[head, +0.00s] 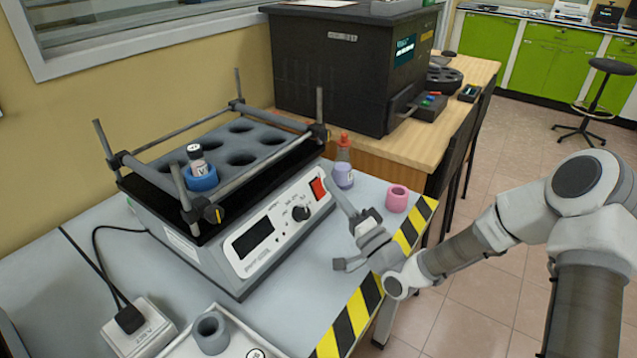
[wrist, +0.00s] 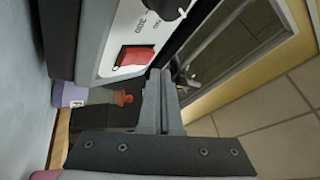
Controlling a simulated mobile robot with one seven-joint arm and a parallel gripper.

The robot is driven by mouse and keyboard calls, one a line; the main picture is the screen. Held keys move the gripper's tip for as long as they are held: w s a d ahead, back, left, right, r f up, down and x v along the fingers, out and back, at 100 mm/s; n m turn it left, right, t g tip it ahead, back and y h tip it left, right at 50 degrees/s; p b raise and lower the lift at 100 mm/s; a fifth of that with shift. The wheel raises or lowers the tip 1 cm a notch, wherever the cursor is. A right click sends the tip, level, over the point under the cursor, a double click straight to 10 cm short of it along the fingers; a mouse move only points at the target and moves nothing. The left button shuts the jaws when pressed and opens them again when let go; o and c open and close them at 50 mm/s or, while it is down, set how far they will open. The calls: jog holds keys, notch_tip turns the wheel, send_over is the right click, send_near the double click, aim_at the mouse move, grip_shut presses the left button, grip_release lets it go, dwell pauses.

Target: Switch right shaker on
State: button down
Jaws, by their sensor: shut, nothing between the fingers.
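One shaker (head: 270,235) stands on the grey bench. Its front panel has a dark display, a black knob (head: 300,213) and a red rocker switch (head: 318,188) at the panel's right end. In the wrist view the red switch (wrist: 134,56) sits in a white panel just left of my fingertips. My gripper (head: 338,188) is shut and empty, its fingers together, in front of the panel's right end. The closed fingers (wrist: 155,76) also show in the wrist view, close to the switch. I cannot tell whether they touch the panel. The switch's position is unclear.
A red-capped bottle (head: 343,172) and a pink ring (head: 396,198) stand right of the shaker. A vial (head: 197,158) stands in a blue ring on its platform. A grey ring (head: 210,332) lies on a front tray. A plug sits in a socket box (head: 140,325).

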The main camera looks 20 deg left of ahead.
jog(key=shift+a+f, duration=0.1)
jog(key=shift+a, duration=0.05)
dwell(0.4)
jog(key=shift+w+a+b, duration=0.1)
jog(key=shift+a+b, duration=0.15)
jog(key=shift+b, duration=0.05)
